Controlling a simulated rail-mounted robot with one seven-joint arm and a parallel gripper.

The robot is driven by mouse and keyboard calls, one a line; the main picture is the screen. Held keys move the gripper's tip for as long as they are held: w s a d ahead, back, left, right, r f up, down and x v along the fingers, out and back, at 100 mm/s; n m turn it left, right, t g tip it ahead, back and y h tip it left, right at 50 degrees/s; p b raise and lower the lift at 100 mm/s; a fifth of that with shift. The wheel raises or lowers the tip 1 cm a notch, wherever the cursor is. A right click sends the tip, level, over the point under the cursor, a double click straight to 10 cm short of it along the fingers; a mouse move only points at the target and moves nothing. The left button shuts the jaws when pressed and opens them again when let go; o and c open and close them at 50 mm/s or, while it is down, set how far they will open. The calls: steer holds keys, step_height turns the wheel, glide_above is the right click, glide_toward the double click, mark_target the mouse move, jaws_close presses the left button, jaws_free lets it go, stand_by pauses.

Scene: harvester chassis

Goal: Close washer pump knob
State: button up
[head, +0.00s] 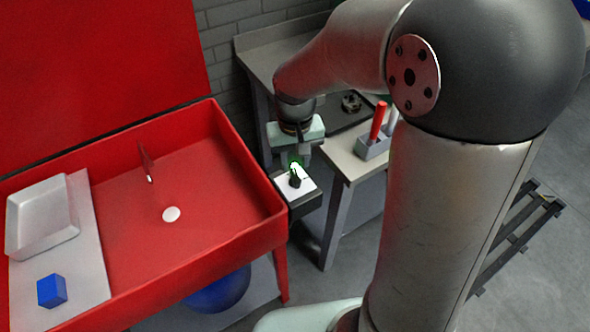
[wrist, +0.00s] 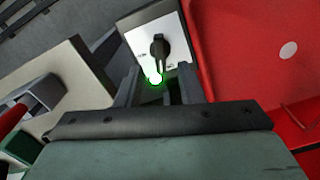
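The washer pump knob (head: 295,181) is a black lever knob on a white panel on a dark box, beside the red washer's right side. In the wrist view the knob (wrist: 159,48) lies along the panel's up-down direction, with small labels on both sides that I cannot read. A bright green-ringed light (wrist: 155,79) glows at the panel's near edge. My gripper (head: 302,158) is just above and behind the box.
The red washer basin (head: 200,195) holds a white tray (head: 42,218) and a blue block (head: 52,291) on its left side. A grey table (head: 345,165) carries a holder (head: 373,147) with a red-handled tool, close to the right. A wall stands behind.

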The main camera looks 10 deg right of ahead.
mark_target(295, 175)
steer(key=shift+f, duration=2.65)
jaws_close()
